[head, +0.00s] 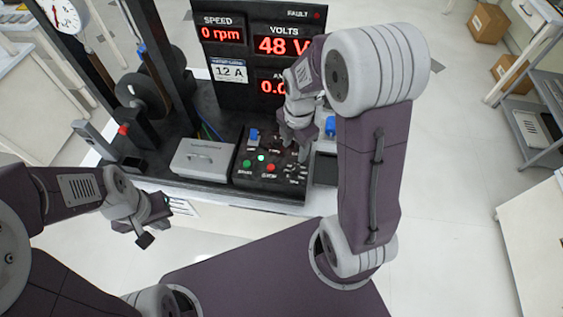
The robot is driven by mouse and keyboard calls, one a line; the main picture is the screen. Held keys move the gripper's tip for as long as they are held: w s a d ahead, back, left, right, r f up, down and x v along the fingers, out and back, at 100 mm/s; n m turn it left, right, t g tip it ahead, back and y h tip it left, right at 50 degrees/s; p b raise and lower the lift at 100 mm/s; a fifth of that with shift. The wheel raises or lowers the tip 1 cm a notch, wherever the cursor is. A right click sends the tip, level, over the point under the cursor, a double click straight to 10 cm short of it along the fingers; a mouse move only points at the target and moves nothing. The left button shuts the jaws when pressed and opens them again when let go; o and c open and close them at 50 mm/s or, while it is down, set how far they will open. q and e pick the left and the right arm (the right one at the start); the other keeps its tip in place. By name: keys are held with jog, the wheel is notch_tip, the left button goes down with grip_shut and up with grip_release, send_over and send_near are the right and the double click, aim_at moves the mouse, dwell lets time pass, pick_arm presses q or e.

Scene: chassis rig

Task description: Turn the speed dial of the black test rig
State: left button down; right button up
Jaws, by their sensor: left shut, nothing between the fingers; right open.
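The black test rig (222,103) stands ahead, with its control panel (244,178) at the front of its bench. The panel carries a green button, a red button, a blue part at its upper left and several small switches. My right gripper (294,150) is open over the panel's upper right part, with its fingers pointing down. The speed dial cannot be made out; the gripper and arm cover that area. Whether the fingers touch anything cannot be told. My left gripper (154,226) is shut and empty, in front of the rig at the lower left.
The rig's display (272,45) reads 0 rpm and 48 V; my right arm covers part of it. A grey box (204,158) sits left of the panel.

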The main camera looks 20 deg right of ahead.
aim_at(296, 168)
jog(key=f, duration=0.1)
jog(key=d+f, duration=0.1)
jog(key=shift+w+f, duration=0.3)
jog(key=shift+f, duration=0.05)
jog(key=shift+s+d+m, duration=0.1)
jog(key=shift+m, duration=0.2)
jog(key=shift+s+f, duration=0.1)
jog(key=shift+s, duration=0.05)
notch_tip(296, 168, down, 9)
jog(key=shift+r, duration=0.2)
grip_shut()
